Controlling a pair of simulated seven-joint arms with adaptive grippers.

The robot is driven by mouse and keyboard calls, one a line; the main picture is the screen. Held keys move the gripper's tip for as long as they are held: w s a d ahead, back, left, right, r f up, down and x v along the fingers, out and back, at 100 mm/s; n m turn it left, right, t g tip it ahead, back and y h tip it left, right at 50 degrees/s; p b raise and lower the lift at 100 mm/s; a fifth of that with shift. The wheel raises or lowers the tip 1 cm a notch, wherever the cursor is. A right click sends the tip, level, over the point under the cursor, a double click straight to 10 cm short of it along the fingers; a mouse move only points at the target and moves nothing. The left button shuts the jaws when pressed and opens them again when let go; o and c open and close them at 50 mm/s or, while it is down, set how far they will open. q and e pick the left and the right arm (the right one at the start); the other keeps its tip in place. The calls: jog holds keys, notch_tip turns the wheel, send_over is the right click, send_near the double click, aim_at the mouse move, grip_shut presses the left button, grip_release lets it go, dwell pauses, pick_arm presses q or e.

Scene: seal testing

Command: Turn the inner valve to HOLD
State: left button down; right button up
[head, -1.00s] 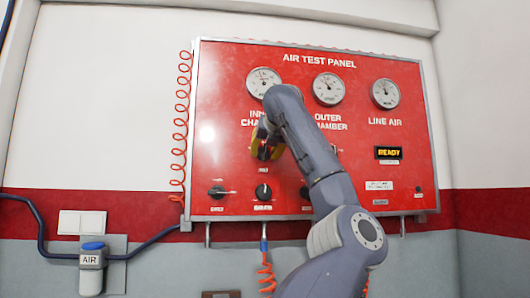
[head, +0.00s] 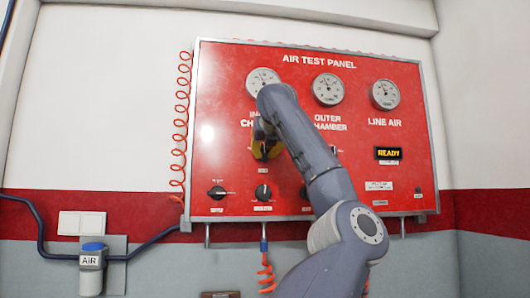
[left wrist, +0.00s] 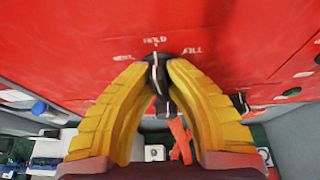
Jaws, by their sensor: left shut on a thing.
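The inner valve (left wrist: 158,78) is a black knob on the red panel. The left wrist view shows HOLD printed above it, FILL to its right and a partly legible label to its left. Its grip stands nearly upright, with its top end toward HOLD. My left gripper (left wrist: 157,70) has its two yellow fingers on either side of the knob and is shut on it. In the head view my left gripper (head: 264,150) is below the inner chamber gauge (head: 263,81), and my arm and fingers largely hide the valve. My right gripper is not in view.
The air test panel (head: 225,120) also carries an outer gauge (head: 329,88), a line air gauge (head: 385,93) and a lit READY display (head: 388,153). Black knobs (head: 217,192) line its lower edge. A coiled red hose (head: 181,120) hangs at its left side.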

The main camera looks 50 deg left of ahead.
pick_arm(q)
jog(key=shift+w+a+f, duration=0.1)
jog(key=shift+f, duration=0.2)
jog(key=c, duration=1.4)
grip_release()
jog(key=shift+r, duration=0.15)
jog(key=v, duration=1.2)
jog(key=shift+r, duration=0.1)
jog(key=shift+c, duration=0.5)
